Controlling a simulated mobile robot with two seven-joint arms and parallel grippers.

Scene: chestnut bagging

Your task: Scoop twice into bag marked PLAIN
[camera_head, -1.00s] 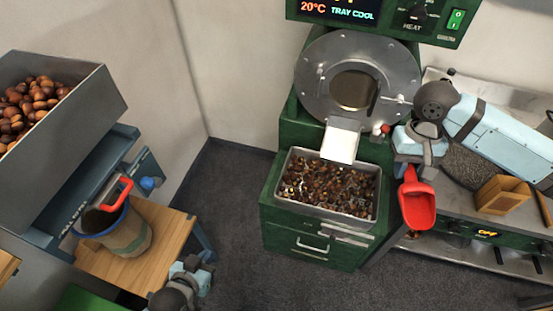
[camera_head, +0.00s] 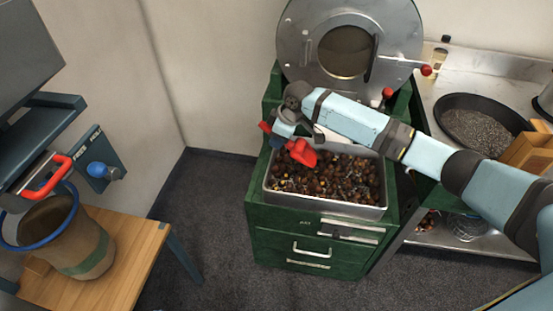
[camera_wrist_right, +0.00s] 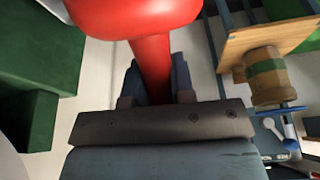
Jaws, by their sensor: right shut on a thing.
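My right gripper (camera_head: 281,136) is shut on the handle of a red scoop (camera_head: 303,153), over the back left of the metal tray (camera_head: 325,207) of dark chestnuts (camera_head: 330,181). The scoop also fills the top of the right wrist view (camera_wrist_right: 135,18); whether it holds chestnuts cannot be told. A burlap bag (camera_head: 85,247) with a green band and blue rim stands upright on the wooden table at left. It also shows in the right wrist view (camera_wrist_right: 266,64). No wording on it can be read. My left gripper is out of view.
The green roaster's round metal front (camera_head: 312,62) rises behind the tray. A red-handled clamp (camera_head: 47,176) is at the bag's rim, below a grey hopper (camera_head: 22,50). A dark pan (camera_head: 480,122) and wooden box (camera_head: 530,150) are at right. Open floor lies between table and roaster.

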